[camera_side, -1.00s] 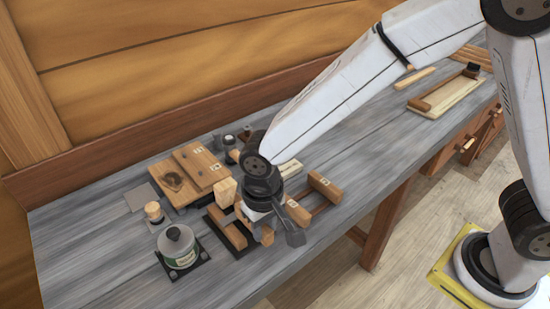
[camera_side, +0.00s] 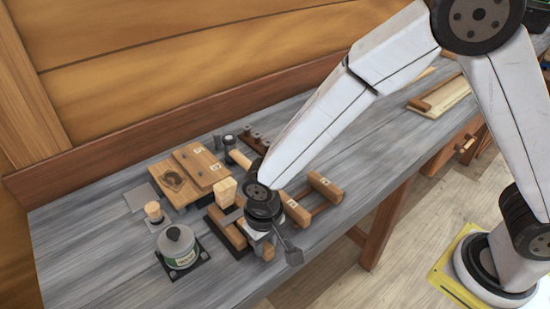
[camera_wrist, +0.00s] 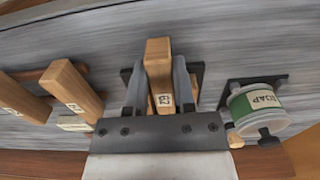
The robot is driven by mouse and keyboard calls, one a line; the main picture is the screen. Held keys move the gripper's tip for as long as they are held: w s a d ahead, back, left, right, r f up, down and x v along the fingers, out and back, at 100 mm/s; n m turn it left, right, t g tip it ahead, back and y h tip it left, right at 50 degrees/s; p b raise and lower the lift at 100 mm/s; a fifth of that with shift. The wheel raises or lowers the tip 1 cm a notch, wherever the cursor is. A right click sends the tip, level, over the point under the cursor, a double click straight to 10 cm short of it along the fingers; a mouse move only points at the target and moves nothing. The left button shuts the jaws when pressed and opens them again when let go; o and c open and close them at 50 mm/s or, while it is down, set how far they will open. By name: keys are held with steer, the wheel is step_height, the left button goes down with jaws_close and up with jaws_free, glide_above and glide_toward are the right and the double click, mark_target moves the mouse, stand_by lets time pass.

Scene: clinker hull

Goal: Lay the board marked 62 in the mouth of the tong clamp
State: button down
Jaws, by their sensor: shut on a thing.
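My gripper (camera_side: 270,240) is shut on a wooden board (camera_wrist: 158,58) with a pale tag that seems to read 62. In the wrist view the board stands between the two grey fingers (camera_wrist: 160,88) and sticks out beyond them. It is held over a dark-based fixture (camera_wrist: 197,72) with wooden pieces. That fixture (camera_side: 230,233) also shows in the side view just left of my gripper, partly hidden by it. I cannot tell whether this fixture is the tong clamp, or whether the board touches it.
A soap tin (camera_side: 178,247) on a dark square stand is left of my gripper. Two tagged wooden bars (camera_side: 325,187) (camera_side: 298,212) joined by rods stand on its right. Flat tagged boards (camera_side: 195,172) lie behind. The bench front (camera_side: 320,245) is clear.

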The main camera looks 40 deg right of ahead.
steer(key=shift+f, duration=0.3)
stand_by(0.7)
steer(key=shift+c, duration=1.8)
jaws_free()
steer(key=shift+r, duration=0.15)
steer(key=shift+r, duration=3.85)
